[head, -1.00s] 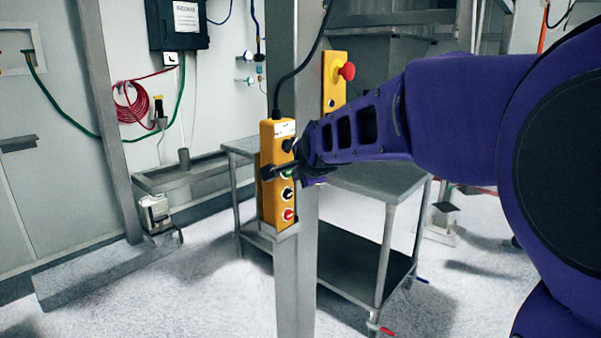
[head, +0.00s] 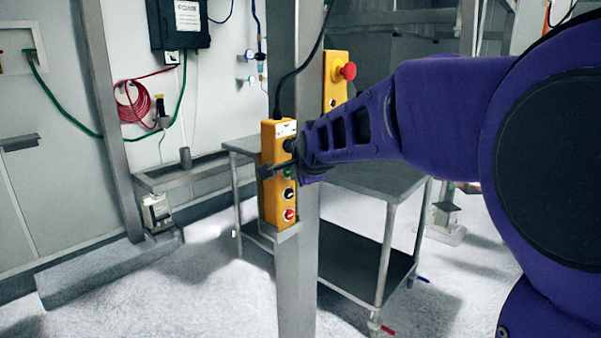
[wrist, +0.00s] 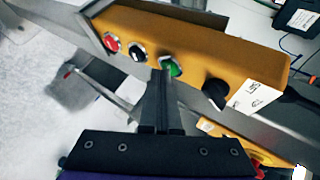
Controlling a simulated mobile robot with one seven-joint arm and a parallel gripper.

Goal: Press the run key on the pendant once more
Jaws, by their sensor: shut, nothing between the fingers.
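The yellow pendant (head: 272,215) hangs upright against a grey post. In the wrist view the pendant (wrist: 190,45) carries a red key (wrist: 112,43), a black key (wrist: 138,52), a green key (wrist: 173,68) and a black knob (wrist: 214,92) in a row. Any lettering naming the run key is too small to read. My gripper (head: 268,171) is shut and empty in front of the pendant, by the green key (head: 288,173), which it partly hides. In the wrist view the shut fingertips (wrist: 160,73) overlap the green key's edge; I cannot tell whether they touch it.
A yellow box with a red mushroom button (head: 347,71) is on the post's right side. The grey post (head: 296,280) stands directly behind the pendant. A steel table (head: 375,181) stands behind the post. A black cable runs up from the pendant's top.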

